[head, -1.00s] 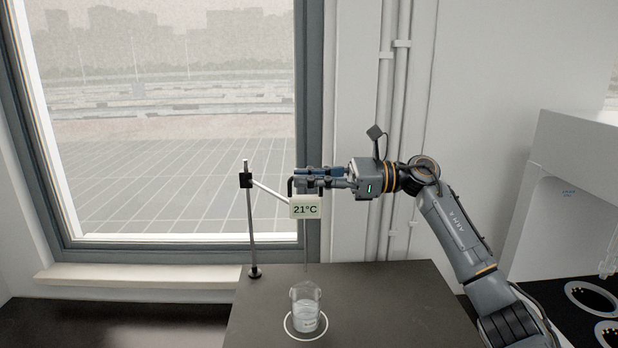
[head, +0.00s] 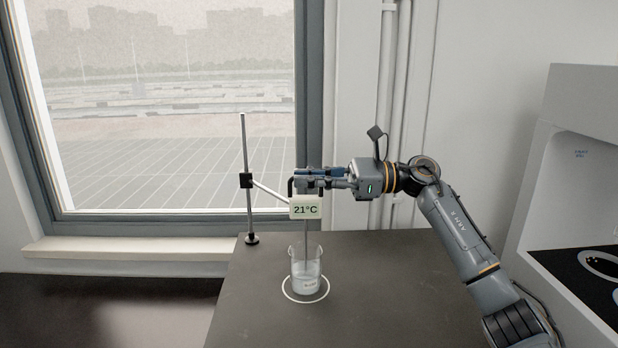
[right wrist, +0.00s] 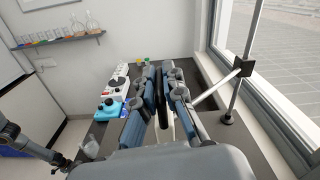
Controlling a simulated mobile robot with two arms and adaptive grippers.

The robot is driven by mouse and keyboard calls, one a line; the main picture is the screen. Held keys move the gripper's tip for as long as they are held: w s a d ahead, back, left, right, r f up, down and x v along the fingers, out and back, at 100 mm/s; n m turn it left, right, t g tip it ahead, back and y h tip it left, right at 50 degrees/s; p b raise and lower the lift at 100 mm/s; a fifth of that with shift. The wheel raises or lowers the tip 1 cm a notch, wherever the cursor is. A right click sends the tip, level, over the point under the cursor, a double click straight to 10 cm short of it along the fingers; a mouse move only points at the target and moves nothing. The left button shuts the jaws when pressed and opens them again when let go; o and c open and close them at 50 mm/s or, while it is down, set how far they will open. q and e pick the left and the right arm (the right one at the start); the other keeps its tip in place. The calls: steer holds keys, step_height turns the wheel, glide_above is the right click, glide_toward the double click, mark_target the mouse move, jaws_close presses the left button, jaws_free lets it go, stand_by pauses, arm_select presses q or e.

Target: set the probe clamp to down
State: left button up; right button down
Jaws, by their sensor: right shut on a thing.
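The probe clamp (head: 246,181) is a black block on an upright metal rod (head: 245,140), partway down it, with much bare rod above. A pale arm runs from it to the 21°C display (head: 305,208) and a thin probe (head: 307,230). The probe hangs upright, its lower end inside the glass beaker (head: 306,272). My right gripper (head: 299,180) is shut on the dark handle above the display; the handle shows between the fingers in the right wrist view (right wrist: 163,112). A small dark arm end (right wrist: 60,161) there, apparently my left gripper, is too small to read.
The beaker holds some clear liquid and stands in a white ring on the dark bench (head: 370,290). A white cabinet (head: 580,120) stands at the right, a window behind. The right wrist view shows a blue-and-white device (right wrist: 112,105) and a wall shelf (right wrist: 60,40).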

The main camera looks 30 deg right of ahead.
steer(key=shift+a+f, duration=0.1)
steer(key=shift+f, duration=0.8)
steer(key=c, duration=1.4)
jaws_free()
steer(key=shift+f, duration=0.1)
steer(key=shift+c, duration=0.2)
steer(key=shift+d, duration=0.25)
steer(key=v, duration=1.1)
steer(key=shift+s+d, duration=0.2)
steer(key=shift+d, duration=0.15)
